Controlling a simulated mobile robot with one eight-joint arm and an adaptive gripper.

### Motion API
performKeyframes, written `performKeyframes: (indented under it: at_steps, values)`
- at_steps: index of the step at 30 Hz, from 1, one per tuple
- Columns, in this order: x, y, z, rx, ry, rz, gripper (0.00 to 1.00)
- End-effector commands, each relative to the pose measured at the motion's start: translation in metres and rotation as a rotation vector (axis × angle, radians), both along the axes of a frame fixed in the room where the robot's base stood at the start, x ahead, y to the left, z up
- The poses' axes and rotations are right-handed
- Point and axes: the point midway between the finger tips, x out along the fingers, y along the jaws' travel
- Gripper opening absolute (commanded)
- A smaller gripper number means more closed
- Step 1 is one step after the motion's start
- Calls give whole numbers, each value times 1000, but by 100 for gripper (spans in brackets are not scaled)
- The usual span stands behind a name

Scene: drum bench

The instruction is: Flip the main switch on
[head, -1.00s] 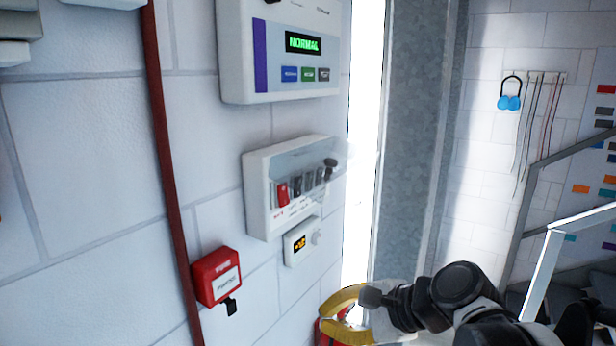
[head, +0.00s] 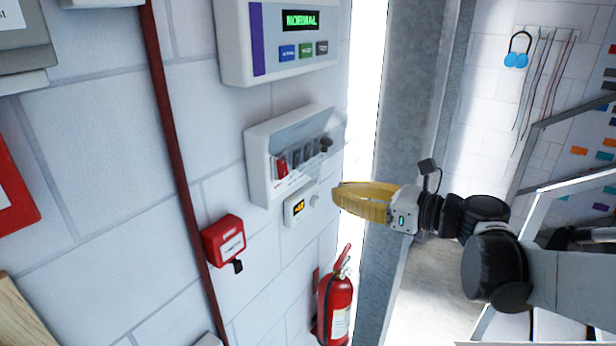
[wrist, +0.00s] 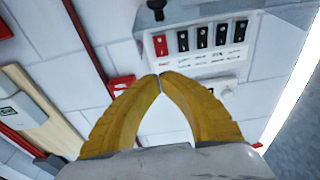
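A white switch box (head: 259,178) is on the wall at the middle of the head view. It holds a red switch (head: 281,166) at its left end and several black switches (head: 308,155) in a row to the right. In the wrist view the red switch (wrist: 160,45) and black switches (wrist: 203,37) face me; their labels are too small to read. A clear cover (head: 300,130) shows at the box's upper front. My gripper (head: 337,194) is at the box's lower right in the head view, apart from the switches. Its yellow fingers (wrist: 160,76) meet at the tips, empty.
A panel with a green display (head: 300,20) is above the box. A small controller with a dial (head: 299,206) is just below it. A red call box (head: 224,240), a red pipe (head: 170,130) and a fire extinguisher (head: 337,305) are nearby. A grey column (head: 405,100) stands to the right.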

Motion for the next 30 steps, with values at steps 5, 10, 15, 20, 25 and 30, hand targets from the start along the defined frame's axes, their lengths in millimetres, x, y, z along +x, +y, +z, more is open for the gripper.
performKeyframes:
  at_steps: [5,10,15,20,25,30]
  values:
    - [19,26,-2,0,0,5,0]
    - [42,56,-7,0,0,5,0]
    - [62,81,-11,-1,-1,3,0]
    - [74,96,-13,-1,0,1,0]
    - [80,103,-15,-1,0,0,0]
    - [80,103,-16,-1,0,-1,0]
